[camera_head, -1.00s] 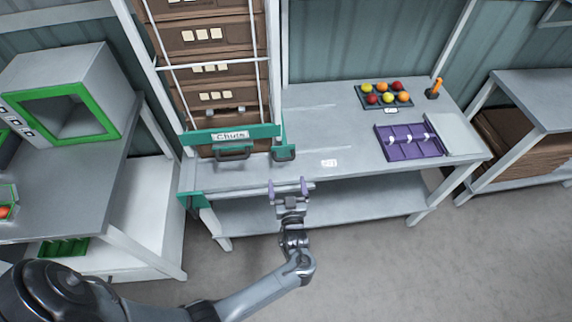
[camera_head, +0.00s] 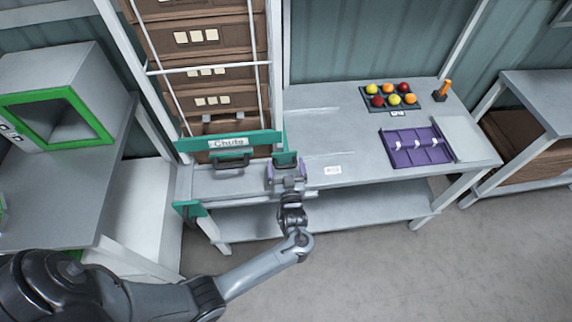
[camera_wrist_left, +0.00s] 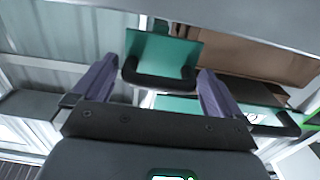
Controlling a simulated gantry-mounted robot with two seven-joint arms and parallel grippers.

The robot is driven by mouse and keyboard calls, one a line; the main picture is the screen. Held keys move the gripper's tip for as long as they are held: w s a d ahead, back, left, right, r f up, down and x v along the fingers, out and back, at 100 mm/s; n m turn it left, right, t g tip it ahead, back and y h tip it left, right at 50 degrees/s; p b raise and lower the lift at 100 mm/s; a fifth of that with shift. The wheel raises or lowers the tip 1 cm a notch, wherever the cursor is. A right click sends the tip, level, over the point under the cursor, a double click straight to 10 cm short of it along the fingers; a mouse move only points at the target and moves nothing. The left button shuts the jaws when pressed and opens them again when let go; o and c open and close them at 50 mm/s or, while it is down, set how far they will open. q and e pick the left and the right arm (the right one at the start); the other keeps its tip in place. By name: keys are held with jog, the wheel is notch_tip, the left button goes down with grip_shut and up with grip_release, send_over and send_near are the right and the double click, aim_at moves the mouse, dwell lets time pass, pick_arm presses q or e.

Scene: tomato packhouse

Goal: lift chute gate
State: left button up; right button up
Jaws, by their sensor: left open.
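The chute (camera_head: 200,75) is a tall rack of brown crates. A teal board with a "Chute" label (camera_head: 228,143) crosses its foot, with a dark handle (camera_head: 231,160) below the label. Just right of it is a small teal gate plate (camera_head: 285,157) with its own dark handle, mostly hidden by my gripper in the head view. My left gripper (camera_head: 287,172) is open at this small plate. In the left wrist view the plate (camera_wrist_left: 165,48) and its dark handle (camera_wrist_left: 160,80) lie between the purple fingers, with no grip visible. My right gripper is not in view.
The grey bench (camera_head: 340,145) holds a tray of red, orange and yellow tomatoes (camera_head: 390,97), a purple divided tray (camera_head: 415,147) and an orange-handled item (camera_head: 442,90). A green-framed box (camera_head: 50,120) stands on the left table. The bench middle is clear.

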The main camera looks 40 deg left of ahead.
pick_arm(q)
jog(key=shift+d, duration=0.1)
jog(key=c, duration=1.3)
notch_tip(320, 180, up, 11)
jog(key=p, duration=0.9)
jog(key=shift+f, duration=0.2)
jog(key=shift+r, duration=0.3)
jog(key=o, duration=1.2)
jog(key=shift+r, duration=0.1)
jog(key=shift+o, duration=0.5)
